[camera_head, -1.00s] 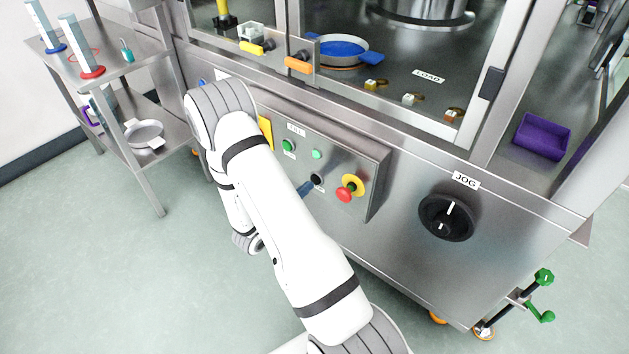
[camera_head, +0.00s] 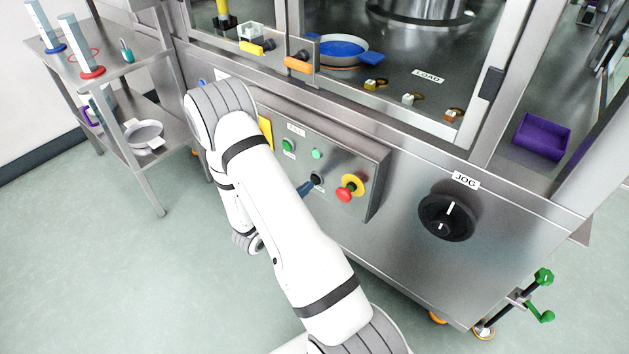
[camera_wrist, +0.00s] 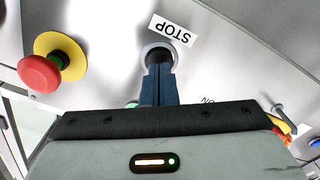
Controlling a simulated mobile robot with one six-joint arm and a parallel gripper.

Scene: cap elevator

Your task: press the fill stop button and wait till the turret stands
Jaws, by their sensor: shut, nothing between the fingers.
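The stop button (camera_wrist: 158,53) is black in a pale ring, beside an upside-down STOP label (camera_wrist: 173,30) in the wrist view. In the head view it shows as a dark button (camera_head: 317,179) on the steel control box. My gripper (camera_wrist: 159,72) has its blue fingers shut and empty, with the tips right at the button and covering its lower part. I cannot tell whether the button is pressed in. The blue fingers also show in the head view (camera_head: 307,188). A round steel drum (camera_head: 418,10), possibly the turret, shows only partly behind the cabinet front.
A red emergency knob on a yellow collar (camera_head: 347,190) sits right of the button; it is close in the wrist view (camera_wrist: 42,72). A green button (camera_head: 289,146) and green lamp (camera_head: 317,154) are above. A black jog dial (camera_head: 446,217) is farther right. A steel shelf stands left.

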